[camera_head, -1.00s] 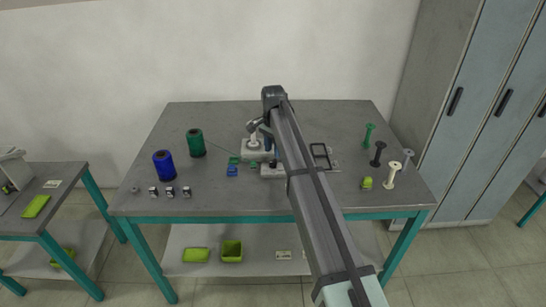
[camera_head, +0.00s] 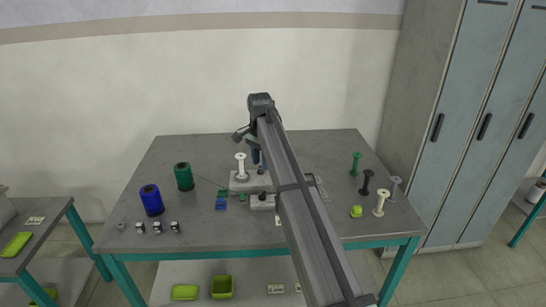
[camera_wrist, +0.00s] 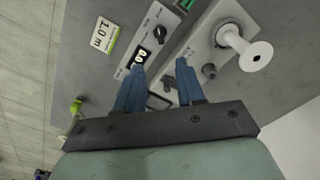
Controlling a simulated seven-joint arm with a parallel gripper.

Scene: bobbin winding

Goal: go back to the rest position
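My gripper (camera_wrist: 160,66) has two blue fingers set apart, with nothing held between them. In the head view its blue fingers (camera_head: 256,157) show partly behind my arm, over the winding machine. The winder (camera_head: 239,184) is a pale block on the table, and a white bobbin (camera_head: 240,165) stands on it. In the wrist view the white bobbin (camera_wrist: 245,48) is at upper right, apart from the fingers. A control box (camera_wrist: 160,35) with a dial and a small display lies beyond the fingertips.
A blue spool (camera_head: 151,200) and a green spool (camera_head: 184,177) stand at the left of the table (camera_head: 310,150). Green, black, grey and cream bobbins (camera_head: 380,203) stand at the right, near a lime block (camera_head: 356,212). Small metal pieces (camera_head: 157,228) lie at front left.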

